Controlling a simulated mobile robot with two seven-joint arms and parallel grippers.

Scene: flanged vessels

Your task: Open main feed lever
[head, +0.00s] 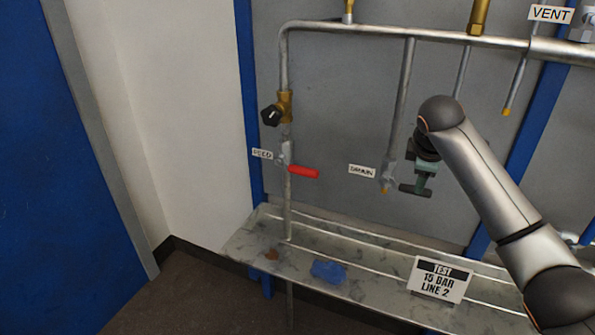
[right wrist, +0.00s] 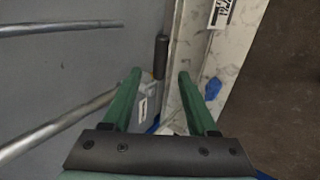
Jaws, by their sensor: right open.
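The feed lever (head: 303,171) has a red handle. It points right, roughly crosswise to its vertical pipe (head: 288,205), beside a small white feed label (head: 262,154). My right gripper (head: 421,179) is well to the right of it, by the drain valve (head: 388,180). In the right wrist view its green fingers (right wrist: 160,72) are apart and nothing is clamped between them. A dark handle (right wrist: 161,50) shows just beyond the fingertips; it looks like the drain valve's handle. The red lever does not show in the right wrist view. My left gripper is not in view.
A black knob on a brass valve (head: 272,115) sits above the feed lever. A drain label (head: 362,171) hangs left of the drain valve. The space between both valves looks clear.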

